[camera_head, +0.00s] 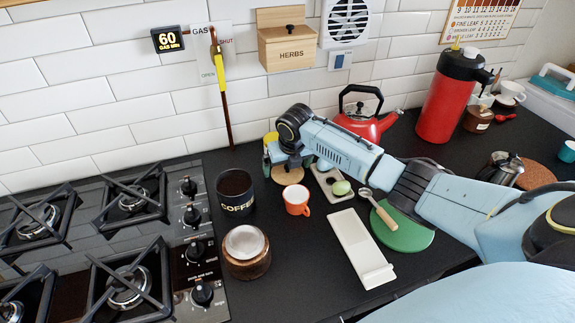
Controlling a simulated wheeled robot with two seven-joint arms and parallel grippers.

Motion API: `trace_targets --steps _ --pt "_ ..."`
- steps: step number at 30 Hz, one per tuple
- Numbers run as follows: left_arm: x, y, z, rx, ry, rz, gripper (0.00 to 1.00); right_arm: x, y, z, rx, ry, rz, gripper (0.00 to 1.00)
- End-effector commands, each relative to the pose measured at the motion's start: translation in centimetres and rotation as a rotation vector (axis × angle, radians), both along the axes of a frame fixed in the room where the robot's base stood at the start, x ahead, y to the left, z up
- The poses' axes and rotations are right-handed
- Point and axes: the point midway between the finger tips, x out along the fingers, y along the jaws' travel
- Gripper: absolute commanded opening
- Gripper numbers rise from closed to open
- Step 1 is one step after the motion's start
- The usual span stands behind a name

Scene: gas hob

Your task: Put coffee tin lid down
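The black coffee tin (235,192), marked COFFEE, stands upright on the dark worktop just right of the hob. Its top looks open and dark inside. My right arm reaches in from the right, and its gripper (284,168) points down to the right of the tin, apart from it. A tan round disc (285,177) shows just below the gripper; I cannot tell whether it is the tin's lid, nor whether the gripper holds it. The fingers are small and partly hidden by the wrist. My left gripper is not in view.
An orange cup (296,200) stands close by the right gripper. A brown round pot (246,252), white tray (359,248), green disc (403,233) and red kettle (367,124) stand around. The gas hob (183,270) fills the left. Bare worktop lies between pot and white tray.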

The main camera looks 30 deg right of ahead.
Motion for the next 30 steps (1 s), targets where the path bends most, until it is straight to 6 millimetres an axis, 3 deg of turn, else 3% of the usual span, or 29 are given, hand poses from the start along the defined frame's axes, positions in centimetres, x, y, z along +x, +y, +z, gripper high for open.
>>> trace_targets --steps 8,21,30 --pt "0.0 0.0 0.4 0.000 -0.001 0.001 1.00 -0.2 0.0 1.3 0.000 -0.002 0.000 1.00" --pt "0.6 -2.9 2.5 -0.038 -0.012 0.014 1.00 -2.7 0.6 9.7 -0.001 -0.003 0.002 1.00" --pt "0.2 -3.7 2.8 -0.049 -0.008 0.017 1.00 -3.4 0.8 11.7 -0.001 0.001 0.000 1.00"
